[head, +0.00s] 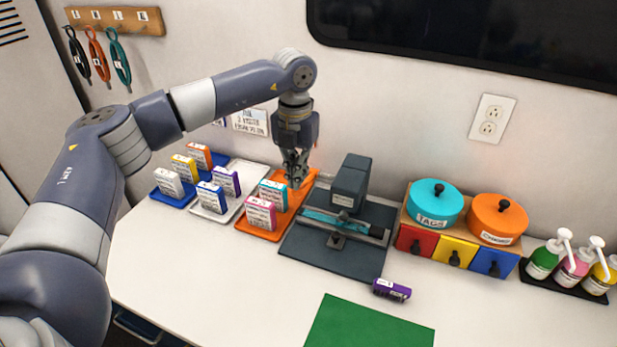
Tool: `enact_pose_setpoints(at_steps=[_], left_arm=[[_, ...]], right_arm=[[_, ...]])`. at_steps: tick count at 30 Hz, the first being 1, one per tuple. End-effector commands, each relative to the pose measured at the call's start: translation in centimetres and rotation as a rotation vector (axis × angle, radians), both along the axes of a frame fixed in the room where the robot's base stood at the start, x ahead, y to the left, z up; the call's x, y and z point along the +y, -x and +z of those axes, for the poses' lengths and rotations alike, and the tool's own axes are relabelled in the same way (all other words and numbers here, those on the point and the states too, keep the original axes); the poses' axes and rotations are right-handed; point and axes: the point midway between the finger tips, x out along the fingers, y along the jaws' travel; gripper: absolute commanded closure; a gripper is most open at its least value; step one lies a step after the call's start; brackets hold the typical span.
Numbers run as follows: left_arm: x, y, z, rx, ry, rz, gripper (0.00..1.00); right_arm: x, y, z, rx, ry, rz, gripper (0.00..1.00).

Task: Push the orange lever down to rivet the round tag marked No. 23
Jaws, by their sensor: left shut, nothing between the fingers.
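A dark grey press (351,184) stands on a dark base plate (330,258) at the middle of the counter. A teal strip (322,219) lies along the rail under its head. I cannot make out an orange lever or a round tag marked No. 23 on it. My left gripper (295,181) points down, shut and empty, left of the press head. It is in front of or above the back end of an orange tray (256,231); its height over the tray is hard to judge. My right gripper is not in view.
Blue and white trays (235,205) with small boxes stand left. A teal tub (435,201) and an orange tub (497,219) sit on a drawer unit, with pump bottles (546,258) further right.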

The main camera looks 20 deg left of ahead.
Motion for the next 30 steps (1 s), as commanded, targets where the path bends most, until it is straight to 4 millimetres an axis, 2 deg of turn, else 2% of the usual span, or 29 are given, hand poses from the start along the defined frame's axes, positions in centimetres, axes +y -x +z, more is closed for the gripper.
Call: enact_pose_setpoints(at_steps=[30], left_arm=[[0.0, 0.0, -3.7, -0.001, 0.000, 0.000, 1.00]], right_arm=[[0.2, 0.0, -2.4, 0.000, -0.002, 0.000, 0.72]])
